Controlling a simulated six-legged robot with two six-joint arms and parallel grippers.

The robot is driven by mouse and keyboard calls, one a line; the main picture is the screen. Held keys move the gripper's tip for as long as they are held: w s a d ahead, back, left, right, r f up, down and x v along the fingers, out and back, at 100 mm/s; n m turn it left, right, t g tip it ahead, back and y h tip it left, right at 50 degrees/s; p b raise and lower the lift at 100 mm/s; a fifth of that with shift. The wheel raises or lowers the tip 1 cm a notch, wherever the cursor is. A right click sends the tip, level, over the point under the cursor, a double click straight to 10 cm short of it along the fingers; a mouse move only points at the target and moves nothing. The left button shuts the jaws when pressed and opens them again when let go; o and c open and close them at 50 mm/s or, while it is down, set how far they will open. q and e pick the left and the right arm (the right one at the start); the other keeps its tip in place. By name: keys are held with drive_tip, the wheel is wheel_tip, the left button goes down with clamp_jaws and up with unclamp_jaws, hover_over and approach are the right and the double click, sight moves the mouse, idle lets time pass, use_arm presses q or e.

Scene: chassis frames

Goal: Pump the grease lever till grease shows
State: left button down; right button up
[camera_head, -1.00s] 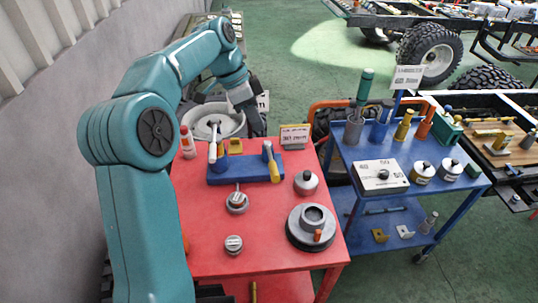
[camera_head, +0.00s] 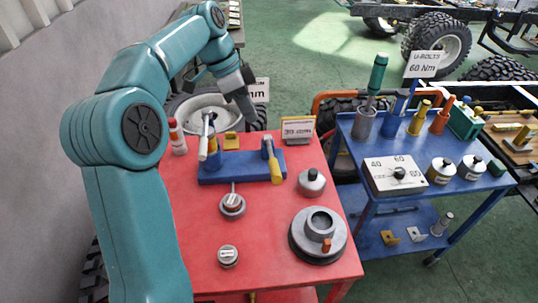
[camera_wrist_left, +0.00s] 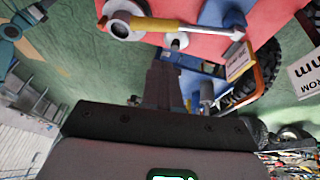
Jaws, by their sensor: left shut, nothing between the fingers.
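No part is clearly marked as the grease lever. A blue block (camera_head: 240,168) on the red cart holds a white-handled tool (camera_head: 206,138) and a yellow-handled tool (camera_head: 275,168), both leaning in blue sockets. My left gripper (camera_head: 254,118) is shut and empty, above the cart's far edge, right of the grey basin (camera_head: 205,115). In the left wrist view the shut fingers (camera_wrist_left: 165,70) lie below a yellow handle (camera_wrist_left: 155,25) in the picture; I cannot tell the gap. A small round tin with a thin rod (camera_head: 232,205) stands nearer. No grease is visible. My right gripper is out of view.
The red cart (camera_head: 180,200) also bears a red-capped bottle (camera_head: 177,138), a knobbed weight (camera_head: 312,182), a grey ring fixture (camera_head: 318,235) and a sign (camera_head: 298,130). A blue cart (camera_head: 360,205) with tools and a dial box (camera_head: 396,174) stands right. A wall is at left.

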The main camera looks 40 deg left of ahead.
sight(275, 165)
use_arm(q)
drive_tip(key=x, duration=0.9)
drive_tip(key=s+x, duration=0.1)
drive_tip(key=x, duration=0.4)
drive_tip(key=shift+d, duration=0.25)
